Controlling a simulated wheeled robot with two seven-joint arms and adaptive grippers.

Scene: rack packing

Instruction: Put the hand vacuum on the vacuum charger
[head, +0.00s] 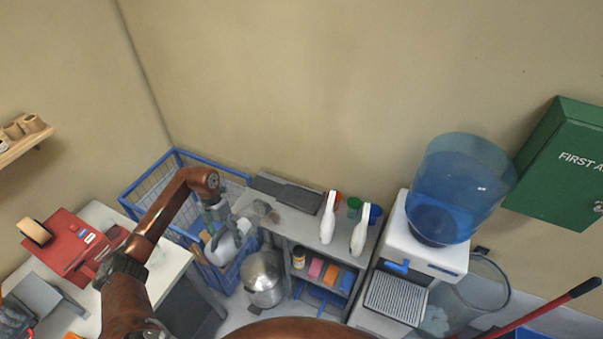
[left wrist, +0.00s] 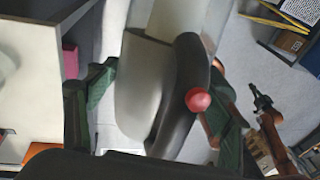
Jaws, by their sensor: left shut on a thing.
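My left gripper (head: 222,222) is shut on the hand vacuum (head: 226,246), which hangs over the blue wire crate, left of the grey shelf unit. In the left wrist view, my left gripper (left wrist: 155,108) has its green-dark fingers on both sides of the hand vacuum (left wrist: 140,85), which has a pale grey body, a dark handle and a red button. I cannot clearly identify the vacuum charger. A small grey-brown item (head: 262,208) and a dark flat piece (head: 290,194) are on the shelf top. My right gripper (left wrist: 262,103) shows small in the left wrist view; its jaws are unclear.
The blue wire crate (head: 152,172) stands in the corner. A steel bin (head: 262,276) stands before the shelf. A water dispenser (head: 436,256) is at right, a white table (head: 100,213) at left.

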